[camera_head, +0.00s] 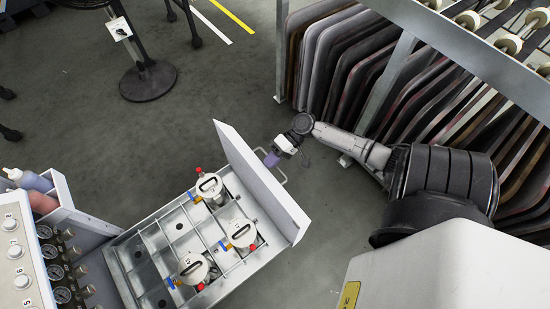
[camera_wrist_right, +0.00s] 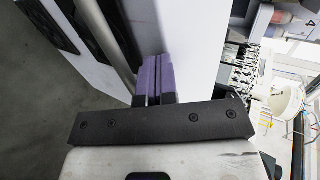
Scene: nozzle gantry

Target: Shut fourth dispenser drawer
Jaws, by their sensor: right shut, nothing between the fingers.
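The dispenser drawer (camera_head: 183,210) is pulled out, with its tall white front panel (camera_head: 262,182) facing my right arm. Three metal pots (camera_head: 240,232) with black handles stand in its divided compartments. A thin metal handle (camera_head: 284,175) sticks out from the panel; its bar (camera_wrist_right: 108,40) also shows in the wrist view. My right gripper (camera_head: 271,159) is shut and empty, its purple fingers beside the handle and close to the panel (camera_wrist_right: 192,45). In the wrist view the fingers (camera_wrist_right: 155,80) point at the panel. I cannot tell whether they touch it. My left gripper is not in view.
The cabinet (camera_head: 20,265) with numbered knobs and gauges (camera_head: 62,272) is at the left. A rack of panels (camera_head: 345,55) stands close behind my right arm. A round-based black stand (camera_head: 148,82) is at the upper left. Floor between is clear.

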